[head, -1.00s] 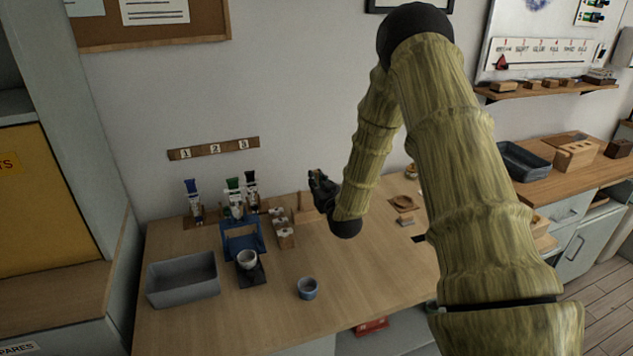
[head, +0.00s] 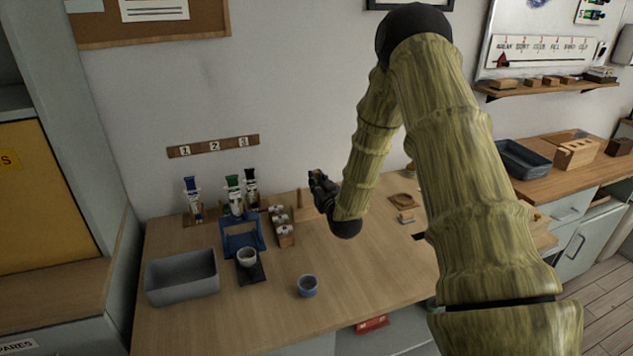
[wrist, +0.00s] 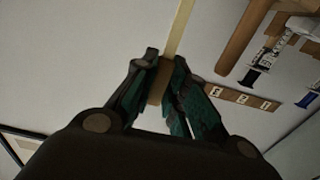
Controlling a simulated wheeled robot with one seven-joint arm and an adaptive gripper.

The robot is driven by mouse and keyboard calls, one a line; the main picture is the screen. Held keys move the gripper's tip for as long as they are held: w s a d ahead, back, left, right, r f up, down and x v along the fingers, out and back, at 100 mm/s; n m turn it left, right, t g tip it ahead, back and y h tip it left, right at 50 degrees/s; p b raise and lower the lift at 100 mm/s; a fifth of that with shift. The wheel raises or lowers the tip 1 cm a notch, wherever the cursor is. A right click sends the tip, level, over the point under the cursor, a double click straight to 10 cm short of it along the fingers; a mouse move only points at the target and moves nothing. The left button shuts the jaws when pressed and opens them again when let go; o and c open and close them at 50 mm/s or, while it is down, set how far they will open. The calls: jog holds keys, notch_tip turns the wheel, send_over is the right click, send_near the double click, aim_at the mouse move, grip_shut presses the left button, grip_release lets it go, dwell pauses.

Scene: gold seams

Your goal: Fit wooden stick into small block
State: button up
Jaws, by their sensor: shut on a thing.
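My gripper (head: 318,182) is above the back of the workbench, close to the wall. In the wrist view my gripper (wrist: 163,75) has its two fingers closed on a brown piece, which I take to be the wooden stick (wrist: 160,82). A thin pale strip (wrist: 180,25) runs on from the fingertips to the top edge; I cannot tell if it is part of the stick. In the head view the held piece is too small to make out. A small wooden block (head: 405,217) lies on the bench to the right; I cannot tell if it has a hole.
The bench's middle is clear.

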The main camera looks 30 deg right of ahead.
jog(key=shift+f+b, duration=1.5)
jog(key=shift+f, duration=0.55)
dwell(1.4)
dwell(0.3)
jog(key=o, duration=0.8)
jog(key=shift+s, duration=0.1)
jog(key=shift+v, duration=2.45)
jog(key=v, duration=1.2)
jog(key=shift+d, duration=0.1)
